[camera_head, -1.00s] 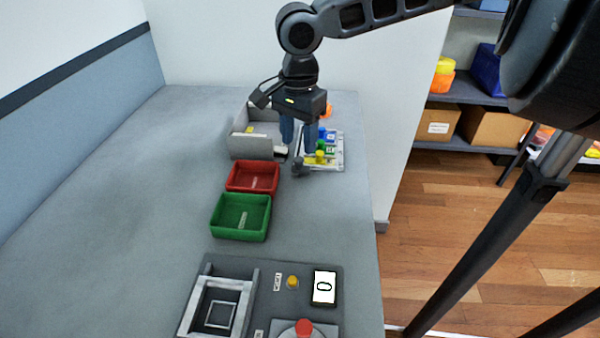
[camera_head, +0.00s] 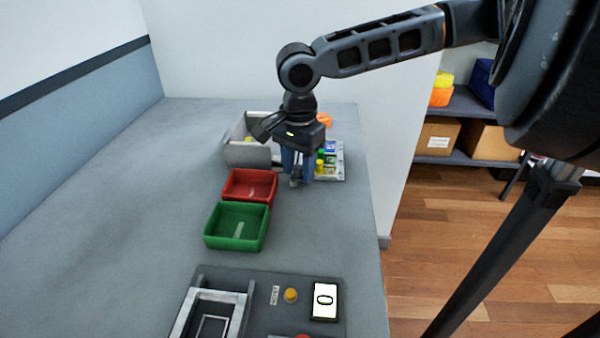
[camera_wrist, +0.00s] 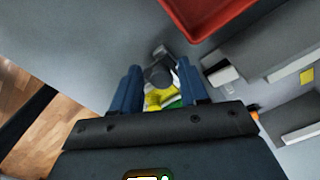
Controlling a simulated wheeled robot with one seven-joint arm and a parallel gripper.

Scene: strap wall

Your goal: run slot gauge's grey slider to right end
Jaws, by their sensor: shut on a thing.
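The slot gauge (camera_head: 340,172) is a pale board near the wall at the table's right edge, with blue, green and yellow sliders (camera_head: 320,167) in view. Its grey slider (camera_head: 296,183) is at the near left of the board. My gripper (camera_head: 298,172) is lowered over it, with its two blue fingers on either side of the grey knob. In the wrist view the grey knob (camera_wrist: 160,74) sits between the fingers, and my gripper is shut on it. Yellow and green parts show behind it. The fingers hide part of the board and slot.
A red bin (camera_head: 228,192) and a green bin (camera_head: 208,238) stand left and nearer. A light grey open box (camera_head: 245,155) is close left of my gripper. A dark panel with a display (camera_head: 325,300) lies in front. The table's left side is free.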

